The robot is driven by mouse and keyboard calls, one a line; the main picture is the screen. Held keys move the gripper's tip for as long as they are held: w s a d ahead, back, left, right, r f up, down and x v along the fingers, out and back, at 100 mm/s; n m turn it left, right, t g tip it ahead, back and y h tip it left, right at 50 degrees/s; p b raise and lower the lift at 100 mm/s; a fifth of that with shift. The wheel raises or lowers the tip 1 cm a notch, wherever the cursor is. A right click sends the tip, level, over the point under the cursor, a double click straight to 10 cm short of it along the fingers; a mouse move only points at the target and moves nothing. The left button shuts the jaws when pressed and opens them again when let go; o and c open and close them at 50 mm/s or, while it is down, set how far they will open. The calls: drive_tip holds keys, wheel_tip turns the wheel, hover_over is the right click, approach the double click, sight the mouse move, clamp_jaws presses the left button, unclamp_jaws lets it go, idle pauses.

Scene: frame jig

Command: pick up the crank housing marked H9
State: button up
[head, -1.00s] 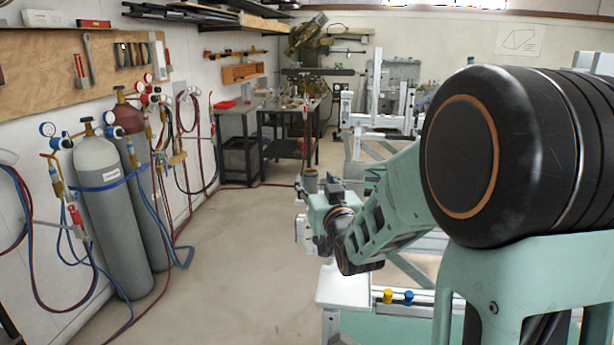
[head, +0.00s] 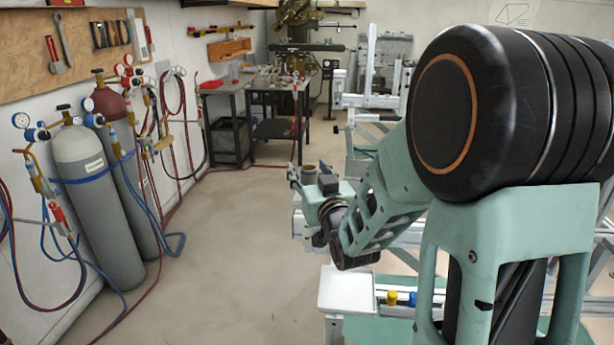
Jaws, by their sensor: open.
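I cannot make out any part with the marking H9 in the head view. My gripper (head: 308,182), at the end of my green arm, is small and partly covered by its own wrist, over the left end of a frame jig. Its jaws are open. A small olive-brown cylindrical part (head: 310,174) shows at the jaws; I cannot tell if it is a crank housing, or if it is touched.
A white tray (head: 345,291) is below the arm, with a yellow knob (head: 391,297) and a blue knob (head: 411,299) beside it. Gas cylinders (head: 95,205) with hoses stand along the left wall. A workbench (head: 255,90) is at the back. The floor between is clear.

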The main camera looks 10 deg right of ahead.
drive_tip(key=shift+c, duration=0.5)
clamp_jaws()
drive_tip(key=shift+r, duration=0.1)
